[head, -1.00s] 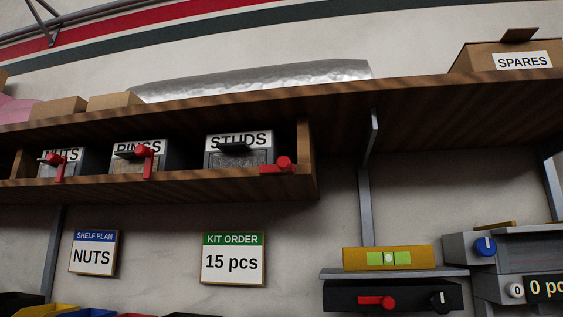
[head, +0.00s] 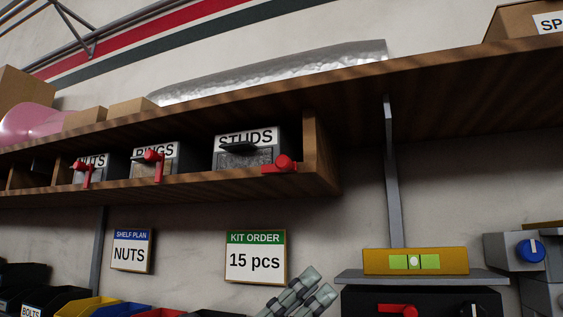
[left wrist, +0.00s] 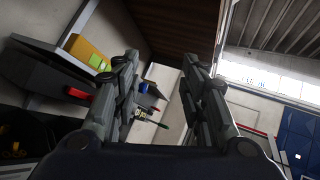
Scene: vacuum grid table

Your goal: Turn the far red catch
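Three drawers stand in the wooden shelf in the head view: NUTS (head: 100,162), RINGS (head: 140,158) and STUDS (head: 228,158). The NUTS catch (head: 84,170) and the RINGS catch (head: 157,164) are red, with levers hanging down. The red STUDS catch (head: 281,164) has its lever lying sideways. Another red lever (head: 398,311) shows on a black box at bottom right, and in the left wrist view (left wrist: 78,93). My left gripper (head: 312,284) rises from the bottom edge, below the shelf and apart from every catch. Its fingers are spread and empty in the left wrist view (left wrist: 161,58).
The shelf's lower board (head: 200,188) juts out above my left gripper. A yellow level (head: 455,261) lies on a grey bracket shelf (head: 350,276) at right. Coloured bins (head: 85,305) line the bottom left. The wall around the KIT ORDER sign (head: 255,257) is clear.

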